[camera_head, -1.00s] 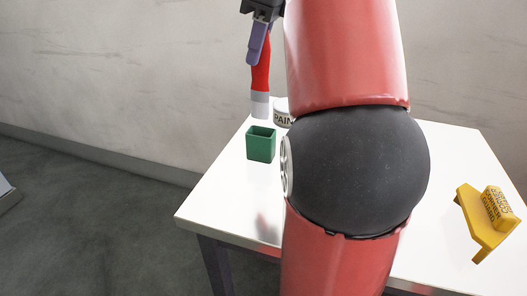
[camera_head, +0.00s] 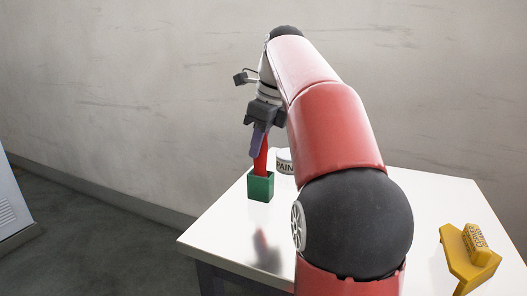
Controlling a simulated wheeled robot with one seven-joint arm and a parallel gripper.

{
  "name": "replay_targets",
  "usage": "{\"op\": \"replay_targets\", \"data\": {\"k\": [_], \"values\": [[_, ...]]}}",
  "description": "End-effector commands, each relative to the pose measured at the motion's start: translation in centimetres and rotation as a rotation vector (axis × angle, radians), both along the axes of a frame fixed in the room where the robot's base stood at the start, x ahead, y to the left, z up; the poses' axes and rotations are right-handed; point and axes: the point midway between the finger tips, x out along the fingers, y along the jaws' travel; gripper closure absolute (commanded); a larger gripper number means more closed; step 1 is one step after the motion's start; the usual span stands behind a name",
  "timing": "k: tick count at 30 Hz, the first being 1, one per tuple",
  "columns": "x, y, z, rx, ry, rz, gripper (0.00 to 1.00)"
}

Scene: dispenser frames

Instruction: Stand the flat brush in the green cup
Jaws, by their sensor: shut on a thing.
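My gripper (camera_head: 258,143) is shut on the flat brush (camera_head: 262,160), which has a red handle and points downward. The brush's lower end, with its pale ferrule and bristles, is hidden behind the walls of the green cup (camera_head: 261,189). The brush appears to be inside the cup, nearly upright with a slight tilt. The square green cup stands upright on the left part of the white table (camera_head: 225,222). Whether the brush touches the cup's bottom cannot be seen.
A paint can (camera_head: 285,162) stands just behind and right of the cup, partly hidden by my arm. A yellow stand with a block (camera_head: 467,256) is at the table's right. The table's left front is clear.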

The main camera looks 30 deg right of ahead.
Motion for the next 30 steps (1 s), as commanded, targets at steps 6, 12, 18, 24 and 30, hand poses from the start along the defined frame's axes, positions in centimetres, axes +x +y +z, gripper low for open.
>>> {"op": "replay_targets", "data": {"k": [6,12,18,24,30], "values": [[0.0,-0.2,-0.4,0.004,0.013,-0.002,0.80],[0.0,-0.1,-0.3,0.003,0.011,-0.002,0.66],[0.0,-0.1,-0.3,0.002,0.010,-0.002,0.66],[-0.1,-0.3,0.4,0.001,0.006,-0.003,0.66],[-1.2,-0.7,4.3,0.001,0.007,-0.002,0.66]]}}
